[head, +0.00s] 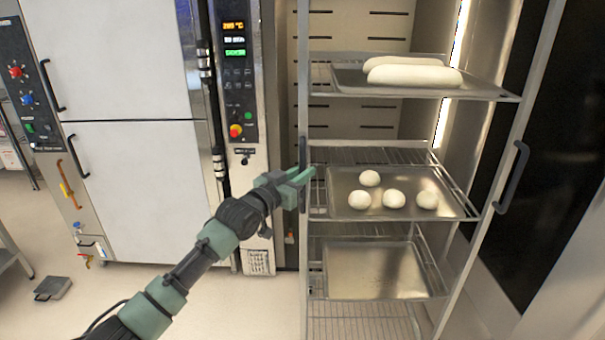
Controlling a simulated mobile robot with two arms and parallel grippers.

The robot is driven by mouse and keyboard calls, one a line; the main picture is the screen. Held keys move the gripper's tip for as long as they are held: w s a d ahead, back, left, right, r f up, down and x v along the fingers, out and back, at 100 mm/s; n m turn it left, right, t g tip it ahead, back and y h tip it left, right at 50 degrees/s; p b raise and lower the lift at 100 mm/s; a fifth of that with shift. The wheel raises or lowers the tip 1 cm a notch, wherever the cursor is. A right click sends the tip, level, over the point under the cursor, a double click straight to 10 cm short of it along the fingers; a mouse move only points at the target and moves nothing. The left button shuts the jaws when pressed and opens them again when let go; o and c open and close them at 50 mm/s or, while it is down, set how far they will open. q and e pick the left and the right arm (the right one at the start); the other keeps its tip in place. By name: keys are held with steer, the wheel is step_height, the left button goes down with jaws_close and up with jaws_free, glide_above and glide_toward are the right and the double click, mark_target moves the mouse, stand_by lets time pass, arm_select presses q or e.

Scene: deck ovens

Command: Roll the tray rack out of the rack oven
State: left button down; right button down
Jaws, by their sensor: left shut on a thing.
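The metal tray rack (303,70) stands upright in front of me, at the opening of the rack oven (350,30). It has a black handle on its left post and another black handle (513,178) on its right post. My left gripper (303,177) is shut on the left handle (302,152) at mid height; the fingers partly cover it. The top tray (345,82) bears two long pale loaves (415,74). The middle tray (338,190) bears several dough balls (394,199). The lower tray (365,270) is empty. My right gripper is out of view.
A white-doored oven (130,190) and its control panel (236,85) stand to the left of the rack. A dark glass panel (540,190) is at the right. Pale floor (190,300) is clear in front, with a small grey object (52,288) at the left.

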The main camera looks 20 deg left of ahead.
arm_select(q)
steer(key=c, duration=1.3)
jaws_free()
steer(key=shift+c, duration=0.2)
steer(key=b+v, duration=0.2)
steer(key=v, duration=0.5)
steer(key=shift+s+a, duration=0.15)
steer(key=shift+s, duration=0.2)
